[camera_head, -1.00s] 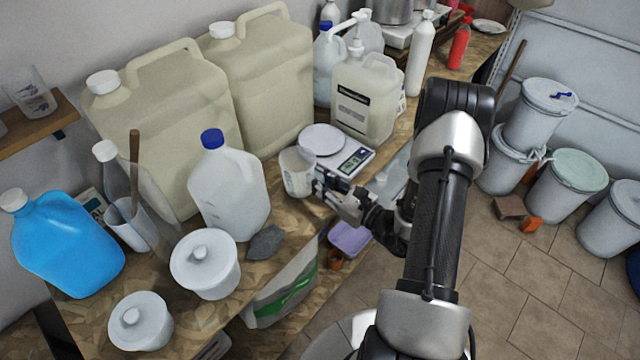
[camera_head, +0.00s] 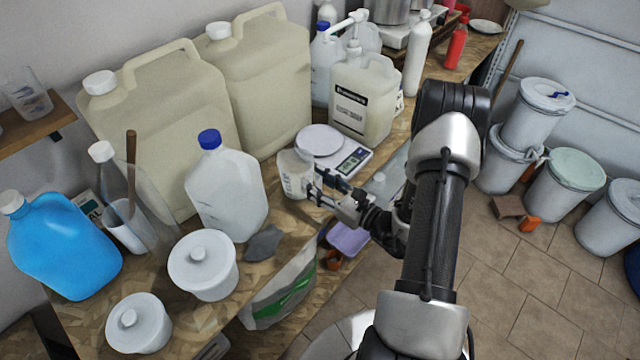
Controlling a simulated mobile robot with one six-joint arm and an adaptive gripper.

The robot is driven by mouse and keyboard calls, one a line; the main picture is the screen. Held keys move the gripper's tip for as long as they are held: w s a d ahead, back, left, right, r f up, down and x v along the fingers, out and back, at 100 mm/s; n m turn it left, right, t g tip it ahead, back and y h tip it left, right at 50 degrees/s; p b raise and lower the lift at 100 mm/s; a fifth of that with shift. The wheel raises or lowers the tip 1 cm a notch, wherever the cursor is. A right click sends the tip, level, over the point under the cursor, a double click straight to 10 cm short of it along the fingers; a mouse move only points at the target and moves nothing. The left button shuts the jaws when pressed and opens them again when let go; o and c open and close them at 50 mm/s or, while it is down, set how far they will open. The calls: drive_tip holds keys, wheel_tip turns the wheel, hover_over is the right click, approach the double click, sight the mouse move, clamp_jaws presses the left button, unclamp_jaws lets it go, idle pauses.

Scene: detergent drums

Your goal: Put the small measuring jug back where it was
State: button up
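The small measuring jug (camera_head: 293,176) is a translucent whitish cup with faint markings. It appears to stand upright on the wooden bench, just in front of and left of the digital scale (camera_head: 353,160). My gripper (camera_head: 316,183) is at the jug's right side, low over the bench edge. Its two fingers look spread apart, with no part of the jug clearly clamped between them. Whether a fingertip still touches the jug or its handle cannot be told from here.
A white jug with a blue cap (camera_head: 226,187) stands left of the measuring jug. Large beige canisters (camera_head: 262,85) stand behind, and a pump bottle (camera_head: 364,96) stands behind the scale. A dark flat piece (camera_head: 263,243) lies in front. Lidded white tubs (camera_head: 203,265) stand at front left.

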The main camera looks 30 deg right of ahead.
drive_tip(key=shift+r, duration=0.2)
drive_tip(key=p+v, duration=0.1)
drive_tip(key=v, duration=1)
drive_tip(key=s+a+r+n+g+y, duration=0.3)
drive_tip(key=a+r+n+g, duration=0.35)
drive_tip(key=a+n, duration=0.3)
drive_tip(key=s+a+r+n+g+y, duration=0.3)
drive_tip(key=a+r+n+g, duration=0.3)
drive_tip(key=a+n+g, duration=0.3)
drive_tip(key=s+a+r+n+g+h, duration=0.2)
drive_tip(key=s+a+r+n+h, duration=0.15)
drive_tip(key=s+n+h, duration=0.4)
drive_tip(key=d+r+n+t+h, duration=0.3)
drive_tip(key=r+n+t+h, duration=0.1)
drive_tip(key=r+n+t, duration=0.1)
drive_tip(key=shift+s+d+r+n+h, duration=0.35)
drive_tip(key=shift+s+r+n, duration=0.15)
drive_tip(key=shift+r, duration=0.15)
